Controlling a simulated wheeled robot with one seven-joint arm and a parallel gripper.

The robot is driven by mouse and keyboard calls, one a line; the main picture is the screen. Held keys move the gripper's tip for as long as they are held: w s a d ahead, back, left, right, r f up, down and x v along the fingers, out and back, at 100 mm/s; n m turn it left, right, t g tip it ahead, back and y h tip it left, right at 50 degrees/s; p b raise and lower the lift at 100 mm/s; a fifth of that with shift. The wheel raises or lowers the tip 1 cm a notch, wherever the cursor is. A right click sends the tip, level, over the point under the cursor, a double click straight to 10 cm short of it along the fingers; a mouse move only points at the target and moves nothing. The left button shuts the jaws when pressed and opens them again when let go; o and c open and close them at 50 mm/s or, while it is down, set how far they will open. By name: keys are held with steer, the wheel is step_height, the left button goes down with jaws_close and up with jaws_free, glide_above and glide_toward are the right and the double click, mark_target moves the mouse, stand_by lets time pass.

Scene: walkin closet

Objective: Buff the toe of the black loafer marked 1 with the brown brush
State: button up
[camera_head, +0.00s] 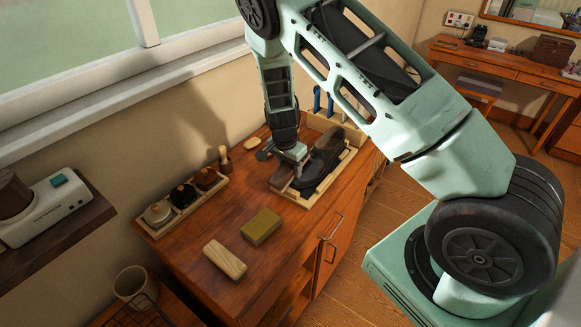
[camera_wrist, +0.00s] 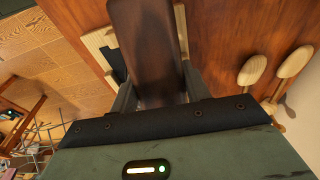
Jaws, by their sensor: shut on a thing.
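The black loafer (camera_head: 320,164) sits in a pale wooden tray (camera_head: 284,189) on the wooden cabinet top. Its number mark cannot be read. My gripper (camera_head: 297,163) is low beside the loafer, on its left in the head view. In the wrist view, my gripper (camera_wrist: 150,97) is shut on a long dark brown block, the brown brush (camera_wrist: 146,45). A small black part of the loafer (camera_wrist: 116,64) shows beside the brush in the wrist view. Whether the brush touches the loafer cannot be told.
A rack of several jars (camera_head: 183,196) stands along the wall. A yellow-green block (camera_head: 261,226) and a pale wooden block (camera_head: 225,259) lie near the front. Blue-handled tools (camera_head: 317,98) stand behind. Some cabinet top between is clear.

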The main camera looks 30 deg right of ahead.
steer(key=shift+s+a+r+p, duration=0.1)
steer(key=shift+a+r+p, duration=0.2)
steer(key=shift+r+p, duration=0.65)
steer(key=shift+s+a+r+p, duration=0.1)
steer(key=shift+a+r+p, duration=0.35)
steer(key=shift+r, duration=0.75)
steer(key=shift+s+a+r+p, duration=0.1)
steer(key=shift+a+r+p, duration=0.05)
steer(key=shift+r+p, duration=0.9)
